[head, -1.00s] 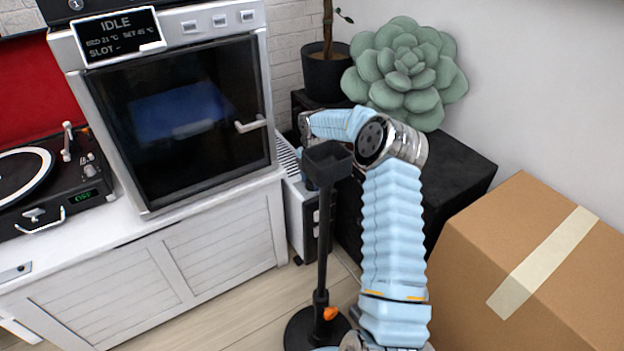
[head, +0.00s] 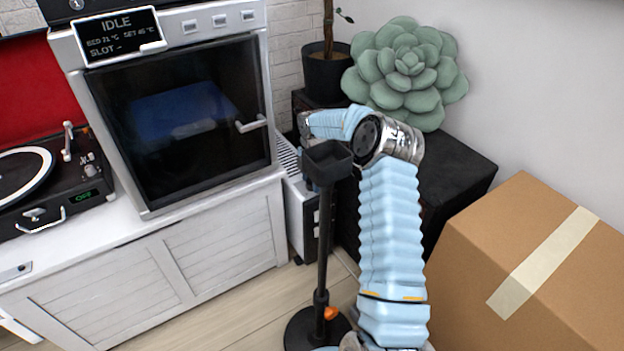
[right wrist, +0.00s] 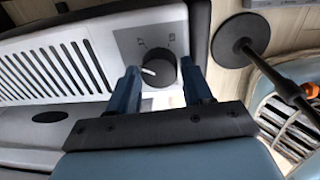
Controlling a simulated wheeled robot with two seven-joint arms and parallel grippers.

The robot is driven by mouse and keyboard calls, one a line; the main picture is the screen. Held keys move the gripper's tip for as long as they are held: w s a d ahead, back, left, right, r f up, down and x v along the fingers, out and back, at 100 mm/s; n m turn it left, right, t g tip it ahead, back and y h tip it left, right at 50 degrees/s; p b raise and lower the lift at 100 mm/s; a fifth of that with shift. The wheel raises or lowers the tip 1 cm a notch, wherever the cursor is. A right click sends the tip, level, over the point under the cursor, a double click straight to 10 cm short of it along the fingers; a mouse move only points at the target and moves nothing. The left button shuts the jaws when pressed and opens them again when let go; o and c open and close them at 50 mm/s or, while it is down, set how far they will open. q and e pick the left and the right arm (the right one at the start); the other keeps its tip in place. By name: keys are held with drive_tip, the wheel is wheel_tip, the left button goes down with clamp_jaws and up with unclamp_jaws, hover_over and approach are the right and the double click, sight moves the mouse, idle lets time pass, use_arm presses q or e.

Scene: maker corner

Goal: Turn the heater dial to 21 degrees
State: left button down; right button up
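The heater (head: 299,217) is a white unit on the floor beside the cabinet, partly hidden by a black stand in the head view. Its slatted white body also shows in the right wrist view (right wrist: 52,72). The black heater dial (right wrist: 163,72) sits on a grey panel, its white pointer mark toward the left in that view; the small printed marks are unreadable. My right gripper (right wrist: 158,68) is open, with one blue finger on each side of the dial; contact cannot be told. In the head view its fingers are hidden. My left gripper is not in view.
A black stand (head: 325,230) with a round base and orange knob rises close to my right arm. A cardboard box (head: 535,265) stands at right. A black cabinet (head: 455,170) bears a succulent (head: 405,75). An oven-like machine (head: 180,120) sits on the white cabinet (head: 150,270).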

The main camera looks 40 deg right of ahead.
drive_tip(key=shift+o, duration=1.3)
drive_tip(key=shift+r, duration=0.1)
wheel_tip(320, 180, up, 14)
drive_tip(key=p, duration=0.1)
drive_tip(key=shift+s+f, duration=0.25)
drive_tip(key=shift+s, duration=0.15)
